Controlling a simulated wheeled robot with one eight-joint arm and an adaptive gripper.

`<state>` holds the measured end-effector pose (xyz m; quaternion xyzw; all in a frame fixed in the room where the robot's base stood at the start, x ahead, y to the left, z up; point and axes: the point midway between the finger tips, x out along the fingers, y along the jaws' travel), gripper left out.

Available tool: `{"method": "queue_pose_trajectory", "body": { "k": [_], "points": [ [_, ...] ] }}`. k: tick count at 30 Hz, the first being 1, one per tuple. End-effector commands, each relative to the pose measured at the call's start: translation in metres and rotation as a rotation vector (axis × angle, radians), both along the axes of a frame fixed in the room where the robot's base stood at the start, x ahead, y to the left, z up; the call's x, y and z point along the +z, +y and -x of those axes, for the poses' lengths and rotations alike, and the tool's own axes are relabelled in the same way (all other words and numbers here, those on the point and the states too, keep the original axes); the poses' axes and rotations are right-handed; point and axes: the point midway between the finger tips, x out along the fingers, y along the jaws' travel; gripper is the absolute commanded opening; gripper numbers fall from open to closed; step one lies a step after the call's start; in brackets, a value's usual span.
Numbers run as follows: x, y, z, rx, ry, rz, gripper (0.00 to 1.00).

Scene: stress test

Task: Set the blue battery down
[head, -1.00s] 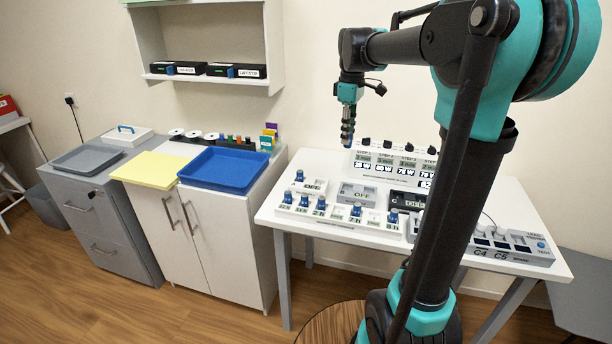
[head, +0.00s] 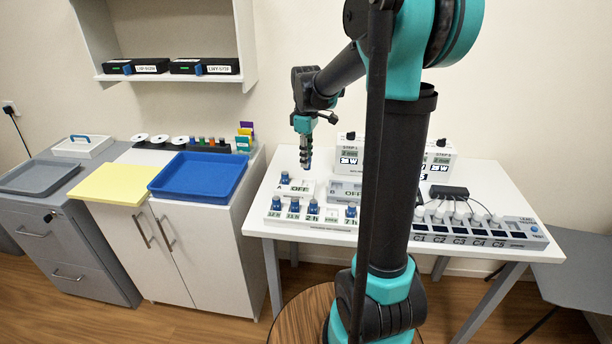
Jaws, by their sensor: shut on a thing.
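My gripper (head: 306,160) points straight down above the left part of the white table (head: 480,180). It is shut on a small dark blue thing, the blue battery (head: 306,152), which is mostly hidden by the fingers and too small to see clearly. The fingertips are just behind the grey-white control panel (head: 300,220) with blue knobs, near the small unit with an OFF display (head: 298,188). I cannot tell the exact height of the battery above them.
A long panel with several slots (head: 470,232) lies at the table's right, with a black box (head: 449,192) behind it. My arm hides the table's middle.

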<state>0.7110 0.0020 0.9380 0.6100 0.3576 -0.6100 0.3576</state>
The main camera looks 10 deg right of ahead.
Motion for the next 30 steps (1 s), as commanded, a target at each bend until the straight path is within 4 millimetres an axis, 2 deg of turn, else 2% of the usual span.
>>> {"method": "queue_pose_trajectory", "body": {
  "k": [3,10,16,29,30],
  "points": [
    [-0.021,0.0,0.0,0.0,0.0,0.0,0.0],
    [-0.039,0.0,0.0,0.0,0.0,0.0,0.0],
    [-0.065,0.0,0.0,0.0,0.0,0.0,0.0],
    [-0.072,0.0,0.0,0.0,0.0,0.0,0.0],
    [-0.072,0.0,0.0,0.0,0.0,0.0,0.21]
  ]
}}
